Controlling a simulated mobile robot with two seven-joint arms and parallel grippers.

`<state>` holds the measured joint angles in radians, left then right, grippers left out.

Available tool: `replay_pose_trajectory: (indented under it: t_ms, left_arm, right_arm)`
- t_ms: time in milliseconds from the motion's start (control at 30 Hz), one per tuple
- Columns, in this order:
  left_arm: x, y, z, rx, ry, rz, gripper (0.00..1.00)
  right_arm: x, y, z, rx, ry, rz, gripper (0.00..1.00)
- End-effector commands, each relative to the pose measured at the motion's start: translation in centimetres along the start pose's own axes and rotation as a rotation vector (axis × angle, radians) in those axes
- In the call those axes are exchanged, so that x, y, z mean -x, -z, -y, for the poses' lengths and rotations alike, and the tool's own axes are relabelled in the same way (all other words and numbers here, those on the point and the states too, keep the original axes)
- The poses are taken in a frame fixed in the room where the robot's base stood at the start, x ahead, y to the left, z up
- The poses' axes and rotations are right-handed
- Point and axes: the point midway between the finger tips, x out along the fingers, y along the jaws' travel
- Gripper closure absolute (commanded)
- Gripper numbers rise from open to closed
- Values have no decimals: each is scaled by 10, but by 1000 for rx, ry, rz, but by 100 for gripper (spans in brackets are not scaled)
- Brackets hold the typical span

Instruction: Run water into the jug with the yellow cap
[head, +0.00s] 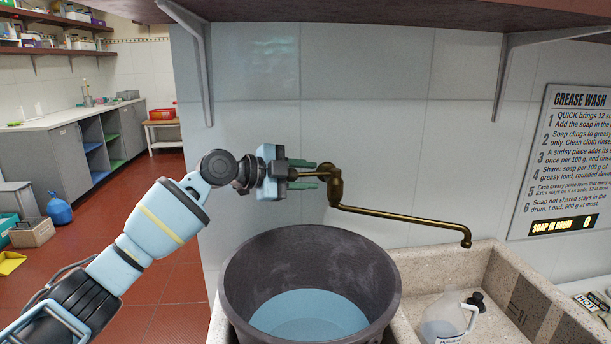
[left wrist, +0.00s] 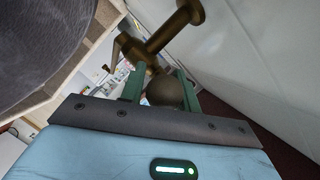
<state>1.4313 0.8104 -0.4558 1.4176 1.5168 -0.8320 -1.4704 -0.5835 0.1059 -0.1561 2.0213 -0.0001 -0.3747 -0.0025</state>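A brass tap (head: 335,185) is on the tiled wall, its long spout (head: 405,219) reaching right over the stone sink (head: 437,268). No water shows falling from it. A translucent jug (head: 443,322) with a dark cap stands in the sink, cut off by the lower edge. I see no yellow cap. My left gripper (head: 316,175) is at the tap's left side, its green fingers parted. In the left wrist view, a round knob (left wrist: 165,92) sits between its fingertips (left wrist: 160,82); firm contact is not clear. My right gripper is not in view.
A large dark tub (head: 240,277) with bluish water (head: 309,313) stands below my left gripper, left of the sink. A shelf (head: 400,12) on brackets overhangs the wall. A grease wash sign (head: 575,160) hangs at right. Red floor (head: 150,275) is open at left.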

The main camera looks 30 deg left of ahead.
Motion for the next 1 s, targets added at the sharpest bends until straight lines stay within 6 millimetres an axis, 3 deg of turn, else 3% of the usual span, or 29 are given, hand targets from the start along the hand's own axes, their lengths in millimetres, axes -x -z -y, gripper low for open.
replay_pose_trajectory:
  t_ms: [167,600,1000]
  left_arm:
    - [8,1,1,-1,3,-3,68]
    - [69,-4,-1,2,-1,2,68]
    - [78,-2,0,1,0,1,68]
  right_arm:
    - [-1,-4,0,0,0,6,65]
    - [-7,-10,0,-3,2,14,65]
    - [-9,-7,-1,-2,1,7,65]
